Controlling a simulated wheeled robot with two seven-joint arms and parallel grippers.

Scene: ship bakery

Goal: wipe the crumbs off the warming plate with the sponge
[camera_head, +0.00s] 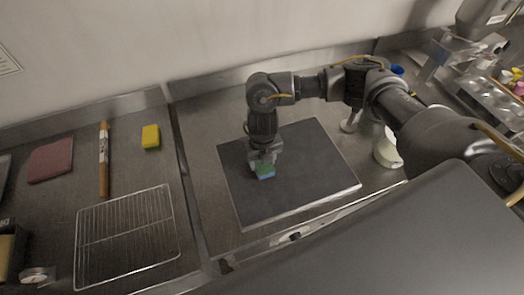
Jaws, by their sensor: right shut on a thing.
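The warming plate (312,183) is a dark, flat, square slab on the steel counter in the middle of the head view. My right gripper (264,164) points down over its left part. It is shut on a small sponge (265,173), green above and blue below. The sponge is at or just above the plate's surface; I cannot tell if it touches. I cannot make out any crumbs on the plate at this size. My left gripper is not in view.
A yellow sponge-like block (150,136), a rolling pin (104,160), a reddish board (51,160) and a wire rack (127,236) lie on the left counter. A pale container (387,152) stands right of the plate. A wall runs along the back.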

